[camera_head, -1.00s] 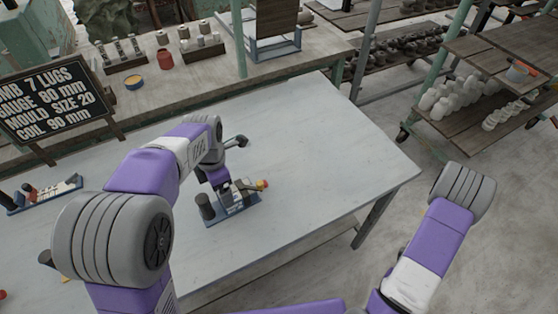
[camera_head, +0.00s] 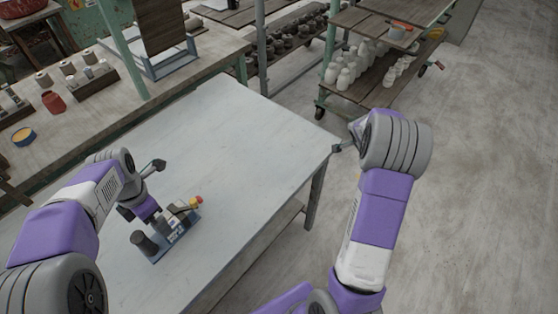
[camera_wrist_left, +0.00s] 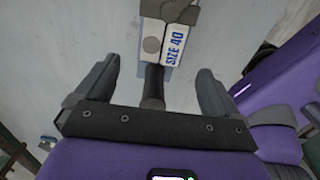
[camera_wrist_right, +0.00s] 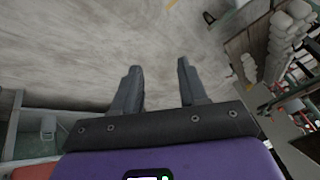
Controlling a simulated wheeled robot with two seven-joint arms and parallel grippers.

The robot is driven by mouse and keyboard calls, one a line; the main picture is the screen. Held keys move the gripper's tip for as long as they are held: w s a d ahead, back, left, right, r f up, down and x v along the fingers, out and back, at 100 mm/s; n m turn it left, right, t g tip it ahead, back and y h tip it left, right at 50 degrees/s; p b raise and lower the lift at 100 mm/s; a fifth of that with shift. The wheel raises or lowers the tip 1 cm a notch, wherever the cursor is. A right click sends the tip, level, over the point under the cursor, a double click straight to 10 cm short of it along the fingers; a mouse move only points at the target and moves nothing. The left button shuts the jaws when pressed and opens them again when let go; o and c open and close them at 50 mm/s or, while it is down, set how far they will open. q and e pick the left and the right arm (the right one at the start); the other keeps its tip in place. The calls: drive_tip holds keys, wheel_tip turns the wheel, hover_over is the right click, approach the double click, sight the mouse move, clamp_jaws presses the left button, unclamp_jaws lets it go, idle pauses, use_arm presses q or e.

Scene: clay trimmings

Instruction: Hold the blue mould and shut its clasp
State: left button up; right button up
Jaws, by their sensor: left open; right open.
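The mould device (camera_head: 179,235) sits on the table with a blue base, a dark upright cylinder at one end and a red-and-yellow knob at the other. My left gripper (camera_head: 152,217) is down over it. In the left wrist view my open fingers (camera_wrist_left: 157,68) stand either side of a dark bar, apart from it. Pale blocks marked "SIZE 40" in blue (camera_wrist_left: 166,42) lie just beyond. The clasp's state cannot be made out. My right gripper (camera_wrist_right: 159,66) is open and empty, over bare floor in its wrist view; the arm hides most of it in the head view.
The grey table (camera_head: 235,130) is clear to the right of the mould, up to its right corner. A back bench holds a yellow-rimmed tin (camera_head: 24,136), a red jar (camera_head: 54,102) and spools. A wheeled rack (camera_head: 345,40) with white pots stands beyond the table's right end.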

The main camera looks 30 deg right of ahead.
drive_tip(key=w+a+r+m+t+y, duration=0.1)
drive_tip(key=w+a+r+t+y, duration=0.1)
drive_tip(key=w+a+r, duration=0.65)
drive_tip(key=w+a+r+m+t+y, duration=0.1)
drive_tip(key=w+a+r+t, duration=0.3)
drive_tip(key=w+a, duration=0.7)
drive_tip(key=s+a+r+g+y, duration=0.1)
drive_tip(key=s+a+r+y, duration=0.1)
drive_tip(key=a, duration=0.6)
drive_tip(key=s+a+r+g+y, duration=0.1)
drive_tip(key=s+a+r+g, duration=0.1)
drive_tip(key=a, duration=0.6)
use_arm(q)
drive_tip(key=shift+f, duration=0.5)
wheel_tip(320, 180, down, 6)
drive_tip(key=shift+f, duration=0.25)
use_arm(e)
drive_tip(key=s+a+g+y, duration=0.1)
drive_tip(key=s+a+g, duration=0.1)
drive_tip(key=s+a, duration=0.3)
drive_tip(key=s+a+r+n+g+y, duration=0.1)
drive_tip(key=s+a, duration=0.4)
drive_tip(key=a, duration=0.7)
drive_tip(key=shift+s+r+g+y, duration=0.25)
drive_tip(key=shift+s+g+y, duration=0.15)
drive_tip(key=shift+y, duration=0.1)
